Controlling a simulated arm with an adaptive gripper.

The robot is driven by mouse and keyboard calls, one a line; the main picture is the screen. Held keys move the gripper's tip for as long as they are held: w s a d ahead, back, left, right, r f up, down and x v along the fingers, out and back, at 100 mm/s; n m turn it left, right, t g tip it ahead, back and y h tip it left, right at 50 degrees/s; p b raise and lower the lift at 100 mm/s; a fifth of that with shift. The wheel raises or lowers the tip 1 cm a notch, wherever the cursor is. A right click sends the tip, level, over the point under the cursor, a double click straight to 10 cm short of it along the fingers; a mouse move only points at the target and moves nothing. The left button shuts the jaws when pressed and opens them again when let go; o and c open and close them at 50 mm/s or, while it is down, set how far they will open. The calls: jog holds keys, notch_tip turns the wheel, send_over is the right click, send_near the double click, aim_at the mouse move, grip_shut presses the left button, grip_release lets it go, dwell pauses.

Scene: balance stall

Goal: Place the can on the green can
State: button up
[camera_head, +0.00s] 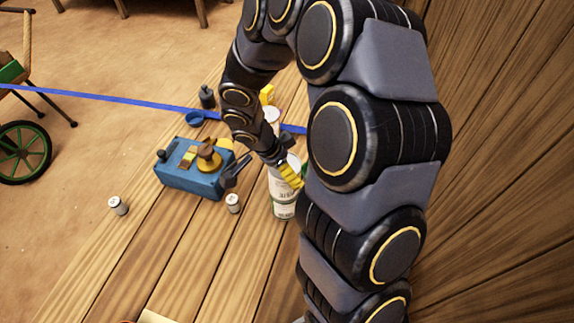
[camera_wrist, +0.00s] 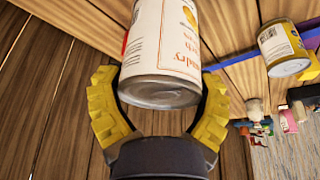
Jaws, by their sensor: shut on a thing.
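My gripper (camera_head: 287,172) is shut on a white can with orange-red print. In the wrist view, this can (camera_wrist: 162,45) sits between my yellow fingers (camera_wrist: 160,88), with its metal end toward the camera. In the head view, the held can (camera_head: 281,186) shows partly behind my fingers. Directly below it is the green can (camera_head: 284,210), upright on the wooden table and partly hidden by the held can and my arm. The two line up closely in the head view; I cannot tell whether they touch.
A blue balance box (camera_head: 190,180) with a brass pan stands to the left. A yellow-labelled can (camera_wrist: 283,48) shows in the wrist view.

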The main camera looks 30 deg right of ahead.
jog(key=o, duration=1.1)
jog(key=v, duration=1.1)
jog(key=shift+s+a+r+n+g+y, duration=0.3)
jog(key=shift+s+a+r+n+y, duration=0.5)
jog(key=shift+s+n, duration=2.45)
jog(key=shift+s+a+r+n+g+y, duration=0.3)
jog(key=shift+s+a+r+n+y, duration=0.5)
jog(key=shift+s+n, duration=2.45)
jog(key=shift+s+a+r+n+g+y, duration=0.3)
jog(key=shift+s+a+r+n+y, duration=0.5)
jog(key=shift+s+n, duration=2.45)
jog(key=shift+s+r+m, duration=0.1)
jog(key=shift+s+m, duration=0.6)
jog(key=shift+m, duration=0.05)
